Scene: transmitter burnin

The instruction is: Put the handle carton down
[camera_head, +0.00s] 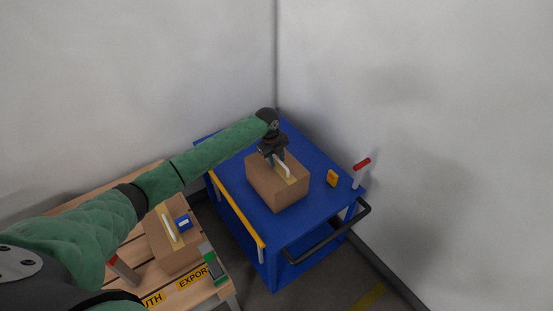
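The handle carton (262,184) is a brown box with a tan tape strip and a white handle (285,170) on top. It is over the blue cart's top (313,164), looks level, and seems to rest on it or hang just above; I cannot tell which. My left gripper (276,160) reaches down from above at the handle's far end and appears shut on it, though the fingertips are partly hidden. My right gripper is not in view.
The cart has a yellow rail (236,210), a black push handle (330,238), an orange block (332,178) and a red-topped post (360,170). A second handled carton (176,257) with a blue item stands on a slatted wooden surface (140,247). Walls close in behind and right.

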